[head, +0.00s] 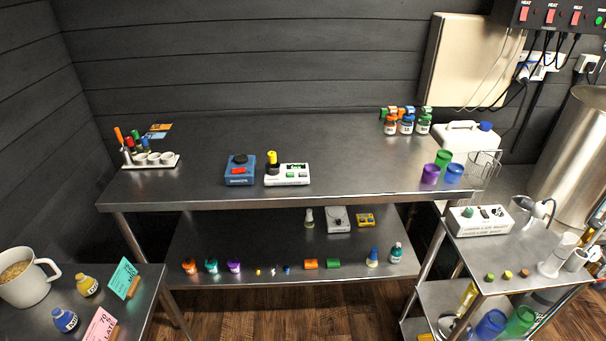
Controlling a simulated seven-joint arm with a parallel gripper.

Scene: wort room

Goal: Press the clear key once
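A white instrument (288,180) with small green parts on its face stands near the front middle of the steel table, and a yellow and black piece (272,158) rises at its back left. A blue device (240,172) with a red patch on its front stands just left of it. A white box with knobs (480,221) sits on the cart at the right. The lettering is too small to read, so I cannot tell which part is the clear key. My gripper is not in view.
A rack of coloured-handled tools (150,160) stands at the table's left. Bottles (406,125) stand at the back right, near purple, green and blue cups (430,174). The tabletop (345,150) between is clear. A lower shelf (260,235) holds small items.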

